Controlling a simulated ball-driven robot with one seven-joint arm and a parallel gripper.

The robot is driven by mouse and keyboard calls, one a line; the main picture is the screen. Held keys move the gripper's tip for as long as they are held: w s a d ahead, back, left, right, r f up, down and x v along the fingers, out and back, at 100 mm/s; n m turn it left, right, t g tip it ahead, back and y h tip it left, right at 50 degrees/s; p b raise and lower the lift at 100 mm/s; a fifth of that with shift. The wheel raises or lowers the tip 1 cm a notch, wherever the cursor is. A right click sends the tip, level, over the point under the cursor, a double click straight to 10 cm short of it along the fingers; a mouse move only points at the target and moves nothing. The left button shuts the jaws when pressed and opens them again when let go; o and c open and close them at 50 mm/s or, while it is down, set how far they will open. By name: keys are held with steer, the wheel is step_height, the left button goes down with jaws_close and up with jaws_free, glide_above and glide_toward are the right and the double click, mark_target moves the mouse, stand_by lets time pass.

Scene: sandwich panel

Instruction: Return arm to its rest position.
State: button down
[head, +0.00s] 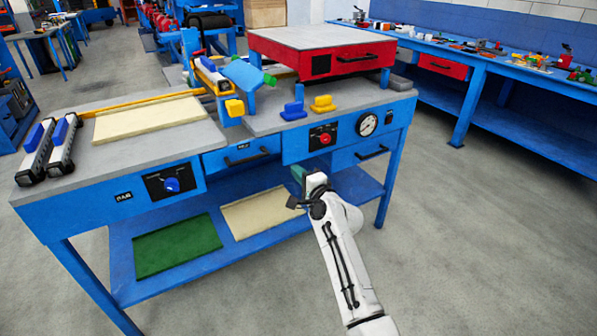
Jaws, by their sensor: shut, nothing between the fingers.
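My white arm (343,262) reaches up from the bottom of the head view, in front of the blue workbench (130,193). Its end, with my gripper (296,202), is in front of the bench's lower shelf, below the drawers. The gripper is small and dark in this view. It is shut, with nothing held. The fingertips are hard to make out.
The bench top holds a cream panel (150,117), black-and-silver rails with blue handles (62,143), and a red press (320,52). A green panel (177,246) and a cream panel (262,211) lie on the lower shelf. Open floor (480,230) is at right.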

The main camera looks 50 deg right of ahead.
steer(key=shift+s+a, duration=0.1)
steer(key=shift+s, duration=0.15)
steer(key=s+a+f+n+g+y+p, duration=0.35)
steer(key=s+a+n, duration=0.3)
steer(key=a, duration=0.25)
steer(key=s+a+f+n+g+y+p, duration=0.35)
steer(key=s+a+n, duration=0.25)
steer(key=s+a, duration=0.25)
steer(key=s+a+r+n+g+h+p, duration=0.1)
steer(key=s+a+n+g+p, duration=0.1)
steer(key=s, duration=1)
steer(key=s+a+r+n+g+h+p, duration=0.1)
steer(key=s+n+g, duration=0.5)
steer(key=s, duration=0.7)
steer(key=a+r+g+p, duration=0.1)
steer(key=a+p, duration=0.1)
steer(key=a, duration=0.1)
steer(key=shift+a, duration=0.3)
steer(key=shift+w, duration=0.1)
